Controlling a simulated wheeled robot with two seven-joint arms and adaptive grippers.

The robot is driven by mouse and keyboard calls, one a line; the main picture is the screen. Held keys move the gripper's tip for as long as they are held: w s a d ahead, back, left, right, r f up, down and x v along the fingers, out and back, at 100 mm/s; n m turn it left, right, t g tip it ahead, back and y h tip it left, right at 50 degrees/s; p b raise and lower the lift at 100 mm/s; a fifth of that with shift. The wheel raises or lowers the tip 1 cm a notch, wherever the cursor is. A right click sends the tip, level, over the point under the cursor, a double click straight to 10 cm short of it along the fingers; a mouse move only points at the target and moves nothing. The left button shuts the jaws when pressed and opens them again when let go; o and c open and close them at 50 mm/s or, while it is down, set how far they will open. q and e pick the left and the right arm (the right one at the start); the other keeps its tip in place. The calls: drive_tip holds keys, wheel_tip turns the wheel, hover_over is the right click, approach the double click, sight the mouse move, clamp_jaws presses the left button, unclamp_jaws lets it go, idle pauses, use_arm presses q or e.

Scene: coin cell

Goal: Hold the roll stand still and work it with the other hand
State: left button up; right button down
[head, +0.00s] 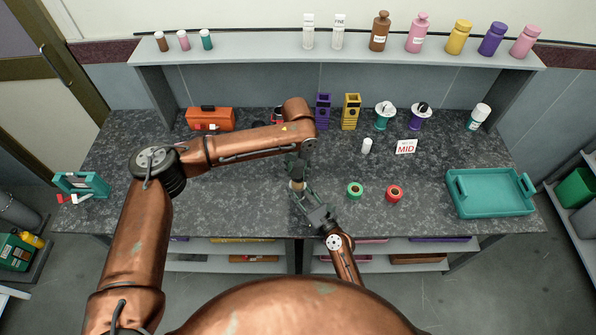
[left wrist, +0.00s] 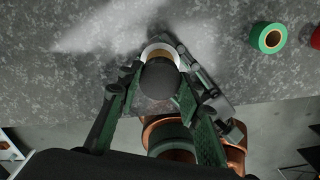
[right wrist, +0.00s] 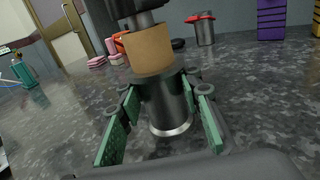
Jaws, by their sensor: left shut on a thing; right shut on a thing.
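The roll stand stands upright near the front middle of the table. In the right wrist view its dark grey cylinder body (right wrist: 168,103) has a bright rim at the bottom and a tan band (right wrist: 148,50) above. The tan part also shows in the head view (head: 297,185). My right gripper (head: 308,198) is shut around the grey body from the front, low down. My left gripper (head: 296,172) comes from above and is shut on the stand's top; its fingers flank a round black top (left wrist: 159,79) in the left wrist view. The exact contact of its fingertips is partly hidden.
A green roll (head: 355,190) and a red roll (head: 394,193) lie right of the stand. A teal tray (head: 490,207) is at the right. A MID sign (head: 405,147), a white bottle (head: 367,146) and an orange toolbox (head: 210,118) stand farther back.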

use_arm(q)
drive_tip(key=shift+c, duration=1.2)
use_arm(e)
drive_tip(key=shift+f, duration=0.25)
use_arm(q)
drive_tip(key=n, duration=0.4)
drive_tip(key=shift+n, duration=0.3)
drive_tip(key=shift+c, duration=0.2)
drive_tip(key=n, duration=0.3)
drive_tip(key=shift+n, duration=0.4)
drive_tip(key=n, duration=0.5)
drive_tip(key=shift+n, duration=0.4)
drive_tip(key=n, duration=1.4)
drive_tip(key=shift+s, duration=0.1)
drive_tip(key=n, duration=0.3)
drive_tip(key=shift+n, duration=0.4)
drive_tip(key=n, duration=0.4)
drive_tip(key=shift+r, duration=0.1)
drive_tip(key=shift+r, duration=0.1)
drive_tip(key=shift+r, duration=1)
